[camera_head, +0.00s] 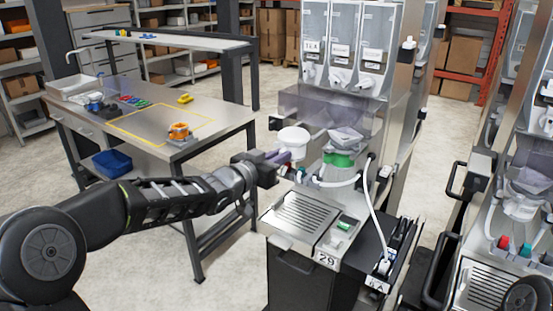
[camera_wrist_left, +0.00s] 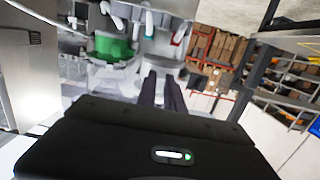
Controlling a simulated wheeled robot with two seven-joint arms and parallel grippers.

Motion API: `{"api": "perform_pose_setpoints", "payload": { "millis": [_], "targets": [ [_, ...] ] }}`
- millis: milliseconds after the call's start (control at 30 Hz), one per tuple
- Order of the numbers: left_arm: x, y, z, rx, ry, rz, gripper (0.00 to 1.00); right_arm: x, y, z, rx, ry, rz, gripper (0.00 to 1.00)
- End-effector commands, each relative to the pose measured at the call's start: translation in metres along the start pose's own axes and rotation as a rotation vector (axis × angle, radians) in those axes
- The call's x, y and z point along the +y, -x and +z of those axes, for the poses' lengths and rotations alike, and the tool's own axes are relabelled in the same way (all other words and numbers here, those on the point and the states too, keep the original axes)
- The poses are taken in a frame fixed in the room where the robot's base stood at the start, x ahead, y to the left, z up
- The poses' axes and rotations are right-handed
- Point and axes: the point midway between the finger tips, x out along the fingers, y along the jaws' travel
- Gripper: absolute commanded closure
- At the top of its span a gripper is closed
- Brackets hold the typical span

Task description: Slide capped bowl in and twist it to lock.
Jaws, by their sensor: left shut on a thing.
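A white round capped bowl (camera_head: 293,137) shows in the head view at the left of the dispenser machine's mixing area. My left gripper (camera_head: 280,159) reaches in from the left and is shut on it, just below the white top. The grip is partly hidden in the head view. In the left wrist view the two dark fingers (camera_wrist_left: 161,90) point toward the machine, with a pale part by their tips. To the right of the held bowl, a clear bowl-like part (camera_head: 346,139) sits above a green part (camera_head: 338,159) on the machine. My right gripper is not in view.
Tea-labelled canisters (camera_head: 340,45) stand above the machine. A white hose (camera_head: 373,210) hangs in front, beside a slotted drip tray (camera_head: 300,218) marked 29. A worktable (camera_head: 215,135) with an orange object (camera_head: 180,131) is at left. Another machine (camera_head: 520,200) stands at right.

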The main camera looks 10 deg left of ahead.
Motion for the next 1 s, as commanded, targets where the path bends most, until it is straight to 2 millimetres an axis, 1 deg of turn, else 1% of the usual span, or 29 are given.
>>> {"api": "perform_pose_setpoints", "payload": {
  "millis": [233,733,1000],
  "targets": [
    [0.000,-0.010,-0.002,0.002,0.000,0.000,1.00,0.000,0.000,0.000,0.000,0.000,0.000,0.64],
    [0.000,-0.012,-0.002,0.002,0.000,0.000,1.00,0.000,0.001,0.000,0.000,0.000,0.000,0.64],
    [0.000,-0.022,-0.004,0.001,0.000,0.000,1.00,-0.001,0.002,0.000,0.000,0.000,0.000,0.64]
  ]
}}
